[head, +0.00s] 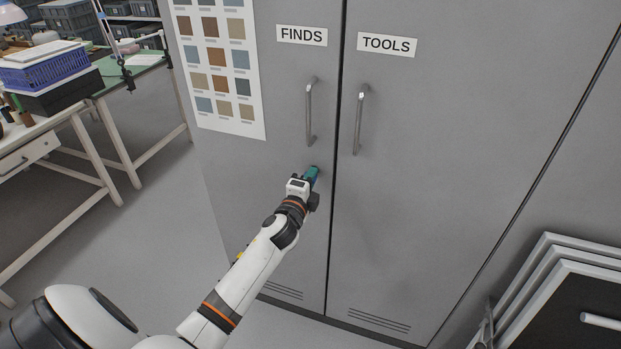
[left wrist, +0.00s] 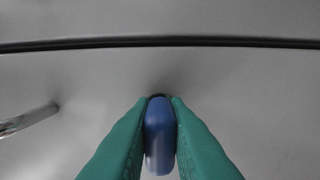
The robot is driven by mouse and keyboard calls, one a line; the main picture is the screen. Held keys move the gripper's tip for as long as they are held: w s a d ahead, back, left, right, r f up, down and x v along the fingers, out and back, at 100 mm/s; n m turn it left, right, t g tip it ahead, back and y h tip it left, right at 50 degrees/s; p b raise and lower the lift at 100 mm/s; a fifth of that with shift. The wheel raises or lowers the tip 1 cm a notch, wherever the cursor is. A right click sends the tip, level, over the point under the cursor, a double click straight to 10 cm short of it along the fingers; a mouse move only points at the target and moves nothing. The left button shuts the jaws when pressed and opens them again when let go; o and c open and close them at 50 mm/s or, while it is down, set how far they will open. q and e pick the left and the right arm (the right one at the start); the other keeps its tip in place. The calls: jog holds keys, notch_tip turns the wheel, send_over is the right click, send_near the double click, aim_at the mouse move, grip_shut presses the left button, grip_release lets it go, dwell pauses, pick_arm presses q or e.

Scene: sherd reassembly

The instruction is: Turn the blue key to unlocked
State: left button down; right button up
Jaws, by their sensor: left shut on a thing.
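The blue key (left wrist: 159,135) shows in the left wrist view between the two green fingers of my left gripper (left wrist: 158,115). The fingers are shut on it from both sides. Its far end meets the grey door face, where a dark spot shows; the lock itself is hidden. In the head view my left gripper (head: 312,174) is at the FINDS door (head: 290,200), below its handle and left of the gap between the doors. The key is hidden there by the gripper. I cannot tell the key's turned position. My right gripper is not in view.
The FINDS handle (head: 310,112) stands out above my left gripper. The TOOLS door (head: 430,170) with its own handle (head: 360,120) is to the right. A colour chart (head: 218,65) hangs at the left. Folded panels (head: 565,290) stand at the lower right. Worktables (head: 60,130) are at the left.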

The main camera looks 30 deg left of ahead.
pick_arm(q)
jog(key=c, duration=1.4)
grip_release()
jog(key=v, duration=1.2)
jog(key=shift+b, duration=0.4)
jog(key=shift+f, duration=0.1)
